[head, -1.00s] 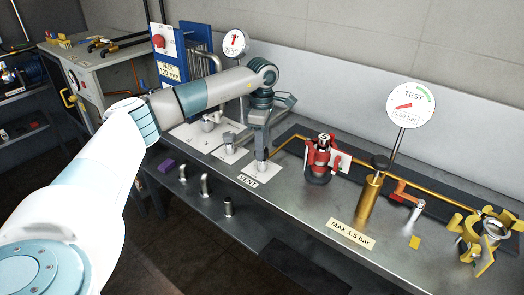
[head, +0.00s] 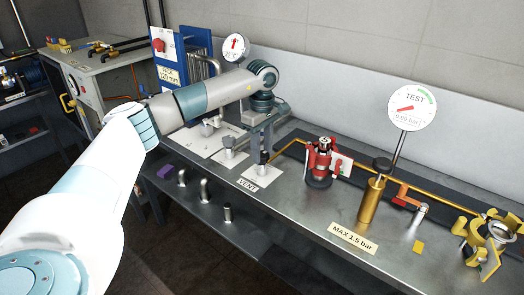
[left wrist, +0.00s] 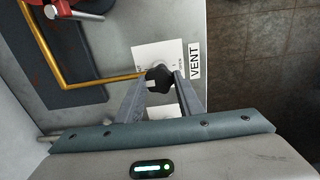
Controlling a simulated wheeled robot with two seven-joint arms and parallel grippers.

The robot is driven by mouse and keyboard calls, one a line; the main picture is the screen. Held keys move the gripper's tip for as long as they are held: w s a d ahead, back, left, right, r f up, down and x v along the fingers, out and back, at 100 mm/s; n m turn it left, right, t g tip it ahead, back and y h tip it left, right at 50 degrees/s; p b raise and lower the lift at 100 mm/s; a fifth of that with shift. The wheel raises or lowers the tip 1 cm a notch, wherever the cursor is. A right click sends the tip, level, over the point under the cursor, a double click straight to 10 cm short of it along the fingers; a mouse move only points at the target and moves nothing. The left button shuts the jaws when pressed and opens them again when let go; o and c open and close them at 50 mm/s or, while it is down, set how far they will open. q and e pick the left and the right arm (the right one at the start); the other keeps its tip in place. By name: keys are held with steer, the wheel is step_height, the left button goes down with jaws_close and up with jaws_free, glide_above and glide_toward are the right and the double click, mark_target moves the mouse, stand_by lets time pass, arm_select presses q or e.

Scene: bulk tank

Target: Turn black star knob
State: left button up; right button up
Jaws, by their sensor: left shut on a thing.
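The black star knob (head: 264,157) stands on a white plate beside the VENT label, on the steel bench. In the left wrist view the dark knob (left wrist: 158,79) sits between the fingertips, with the VENT label to its right. My left gripper (head: 263,149) comes down over the knob from above and is shut on it; it also shows in the left wrist view (left wrist: 161,81). The fingers partly hide the knob's sides. My right gripper is in neither view.
A brass pipe (left wrist: 54,62) runs close by the knob to a red valve (head: 321,160). A grey fitting (head: 229,150) stands to the left. A brass cylinder (head: 371,200) and test gauge (head: 412,107) stand to the right. The bench's front edge is near.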

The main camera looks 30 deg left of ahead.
mark_target(262, 154)
arm_select(q)
steer(key=shift+w+r, duration=0.1)
steer(key=shift+r, duration=0.05)
steer(key=o, duration=1.1)
steer(key=shift+c, duration=0.2)
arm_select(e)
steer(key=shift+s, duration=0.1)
arm_select(q)
steer(key=shift+r, duration=0.4)
step_height(262, 154, up, 16)
steer(key=b, duration=0.2)
steer(key=shift+r, duration=0.2)
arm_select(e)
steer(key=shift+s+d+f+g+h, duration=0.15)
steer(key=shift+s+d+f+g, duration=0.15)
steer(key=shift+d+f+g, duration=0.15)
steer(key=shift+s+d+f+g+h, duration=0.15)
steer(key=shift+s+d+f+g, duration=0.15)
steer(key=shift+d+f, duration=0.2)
